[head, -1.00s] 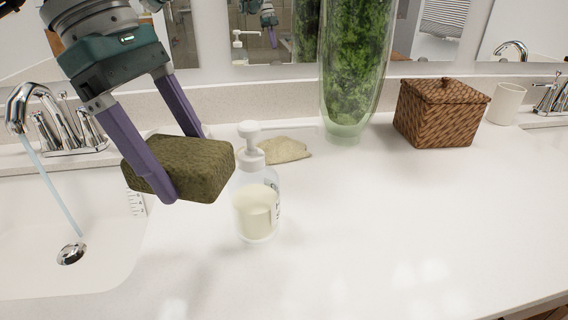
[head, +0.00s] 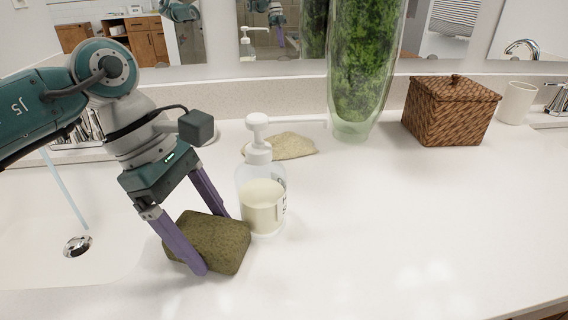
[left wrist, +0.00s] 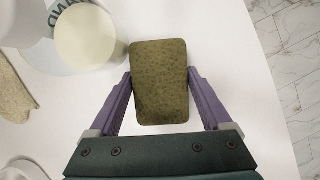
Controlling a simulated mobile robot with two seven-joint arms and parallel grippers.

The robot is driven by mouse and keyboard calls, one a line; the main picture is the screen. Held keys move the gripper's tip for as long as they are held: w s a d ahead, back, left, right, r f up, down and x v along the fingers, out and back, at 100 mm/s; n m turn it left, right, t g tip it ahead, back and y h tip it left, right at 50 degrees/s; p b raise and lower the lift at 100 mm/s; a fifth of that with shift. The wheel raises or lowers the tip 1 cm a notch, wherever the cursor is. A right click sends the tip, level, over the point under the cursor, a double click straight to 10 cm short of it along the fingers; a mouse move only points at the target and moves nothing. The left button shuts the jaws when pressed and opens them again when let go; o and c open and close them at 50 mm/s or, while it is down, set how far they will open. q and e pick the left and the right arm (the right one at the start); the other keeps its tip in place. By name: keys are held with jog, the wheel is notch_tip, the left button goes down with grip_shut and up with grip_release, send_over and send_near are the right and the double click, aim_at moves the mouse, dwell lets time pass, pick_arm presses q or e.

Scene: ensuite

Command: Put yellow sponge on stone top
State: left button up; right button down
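The yellow sponge (head: 222,240) is a dull olive-brown block with rounded corners. My left gripper (head: 215,242) has its purple fingers on two opposite sides of it and points down. The left wrist view shows the sponge (left wrist: 160,80) between both fingertips (left wrist: 160,82), with a finger against each side. The sponge is low at the white stone top (head: 400,215), just right of the sink and in front of the soap bottle; whether its underside touches the stone is hard to tell. My right gripper is not in view.
A clear soap pump bottle (head: 262,205) stands close behind and right of the sponge. A beige flat stone-like piece (head: 290,147), a glass vase of greenery (head: 358,70) and a wicker box (head: 450,112) stand farther back. Water runs into the sink (head: 100,262). The right countertop is clear.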

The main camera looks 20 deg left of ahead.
pick_arm(q)
jog(key=shift+o, duration=1.1)
jog(key=v, duration=1.2)
